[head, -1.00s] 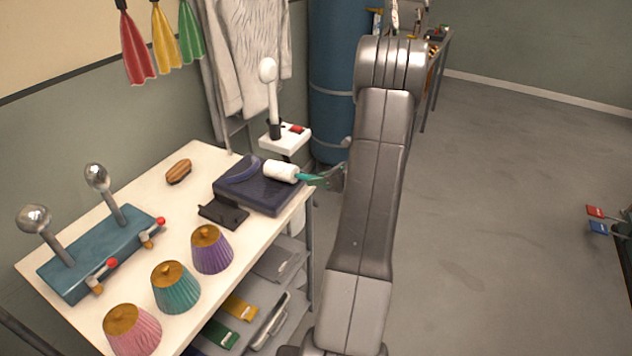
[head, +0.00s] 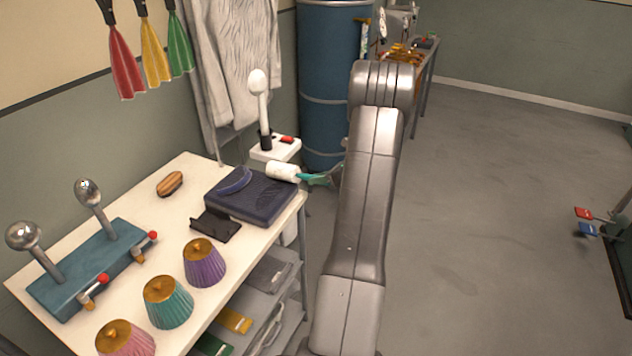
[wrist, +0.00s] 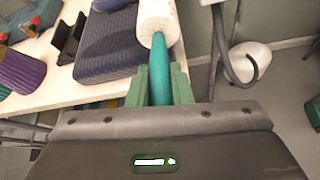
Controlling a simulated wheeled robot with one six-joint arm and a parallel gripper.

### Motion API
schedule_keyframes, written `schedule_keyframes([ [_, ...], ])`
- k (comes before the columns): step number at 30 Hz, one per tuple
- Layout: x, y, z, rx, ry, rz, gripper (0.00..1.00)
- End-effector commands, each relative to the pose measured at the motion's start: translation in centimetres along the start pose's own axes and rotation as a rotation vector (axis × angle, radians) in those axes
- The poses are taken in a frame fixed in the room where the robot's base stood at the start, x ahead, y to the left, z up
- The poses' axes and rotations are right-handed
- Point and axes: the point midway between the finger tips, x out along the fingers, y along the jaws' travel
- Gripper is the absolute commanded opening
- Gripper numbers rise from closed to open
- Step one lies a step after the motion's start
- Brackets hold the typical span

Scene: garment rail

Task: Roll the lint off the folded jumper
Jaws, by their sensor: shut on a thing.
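The folded jumper (head: 252,200) is dark navy and lies at the far right corner of the white table (head: 130,214); it also shows in the wrist view (wrist: 112,58). A lint roller with a white head (head: 283,171) and a teal handle is held by my gripper (head: 326,178). In the wrist view my gripper (wrist: 158,84) is shut on the teal handle (wrist: 160,70). The roller head (wrist: 157,20) is over the jumper's right edge; I cannot tell whether it touches. Lint is too small to make out.
Nearby are a black stand (head: 215,226), a wooden brush (head: 170,184) and several pleated shades, including a purple one (head: 204,262). A steamer stand (head: 276,149) and blue drum (head: 326,80) stand behind.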

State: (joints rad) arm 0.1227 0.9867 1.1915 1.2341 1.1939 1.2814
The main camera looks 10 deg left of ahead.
Motion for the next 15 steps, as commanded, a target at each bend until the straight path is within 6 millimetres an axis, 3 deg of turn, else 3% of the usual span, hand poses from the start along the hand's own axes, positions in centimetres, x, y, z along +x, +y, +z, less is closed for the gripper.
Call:
schedule_keyframes([
  [10,-0.02,-0.09,-0.04,0.001,0.002,0.001,0.0],
  [15,-0.5,0.1,0.89,0.001,0.002,0.0,0.0],
])
